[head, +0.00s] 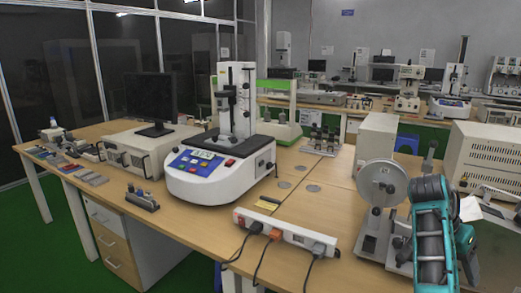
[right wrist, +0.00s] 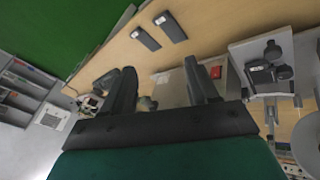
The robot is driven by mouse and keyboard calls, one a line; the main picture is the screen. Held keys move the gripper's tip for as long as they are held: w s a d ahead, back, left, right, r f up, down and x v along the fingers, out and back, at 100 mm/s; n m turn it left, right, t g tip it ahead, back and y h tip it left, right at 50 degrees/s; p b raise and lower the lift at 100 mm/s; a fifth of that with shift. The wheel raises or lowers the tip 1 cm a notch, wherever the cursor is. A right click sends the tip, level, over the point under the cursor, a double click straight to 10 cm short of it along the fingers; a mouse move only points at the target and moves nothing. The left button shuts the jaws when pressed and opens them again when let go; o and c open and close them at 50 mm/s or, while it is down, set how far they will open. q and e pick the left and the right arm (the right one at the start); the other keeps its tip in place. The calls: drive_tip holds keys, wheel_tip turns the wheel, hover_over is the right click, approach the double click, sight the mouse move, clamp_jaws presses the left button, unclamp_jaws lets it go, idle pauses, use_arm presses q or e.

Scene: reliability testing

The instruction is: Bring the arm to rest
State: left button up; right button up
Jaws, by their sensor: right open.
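My right arm (head: 432,235), teal and dark grey, rises at the lower right of the head view, in front of the benchtop equipment. Its gripper cannot be made out there. In the right wrist view my right gripper (right wrist: 161,88) shows two dark fingers spread apart with nothing held between them. A wooden tabletop and a pale box lie beyond the fingers; whether they touch anything cannot be told, but no contact shows. My left arm and gripper are not in view.
The wooden bench (head: 330,205) carries a white power strip (head: 285,232), a test stand (head: 222,175), a monitor (head: 150,98) and a machine with a round disc (head: 382,183) close to my arm. In the wrist view, a box with a red switch (right wrist: 216,72) is near the fingers. Green floor lies beyond.

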drive_tip(key=s+d+n+g+h, duration=0.2)
drive_tip(key=s+d+h, duration=0.1)
drive_tip(key=d+h, duration=0.4)
drive_tip(key=w+f+n+t+y, duration=0.2)
drive_tip(key=w+n+t, duration=0.5)
drive_tip(key=w, duration=0.4)
drive_tip(key=w+a+r+n+t+y, duration=0.6)
drive_tip(key=w+a+r+t+y, duration=0.4)
drive_tip(key=w+a+t, duration=0.4)
drive_tip(key=s+a+f+g, duration=0.1)
drive_tip(key=s+a+f, duration=0.2)
drive_tip(key=s+f, duration=0.35)
drive_tip(key=s+a+f+n+g+y, duration=0.1)
drive_tip(key=s+a+f, duration=0.2)
drive_tip(key=s+f, duration=0.3)
drive_tip(key=s+a+f+g, duration=0.1)
drive_tip(key=s+a+f, duration=0.2)
drive_tip(key=s+f, duration=0.35)
drive_tip(key=s+a+f+g, duration=0.1)
drive_tip(key=s+a+f, duration=0.2)
drive_tip(key=s, duration=0.7)
drive_tip(key=s+a+f+m+g+y, duration=0.1)
drive_tip(key=s+a+f+g, duration=0.1)
drive_tip(key=s+a+f, duration=0.2)
drive_tip(key=s+f, duration=0.3)
drive_tip(key=s, duration=0.3)
drive_tip(key=shift+a+f+g+y, duration=0.15)
drive_tip(key=shift+a+g+y, duration=0.05)
drive_tip(key=shift+g+y, duration=0.1)
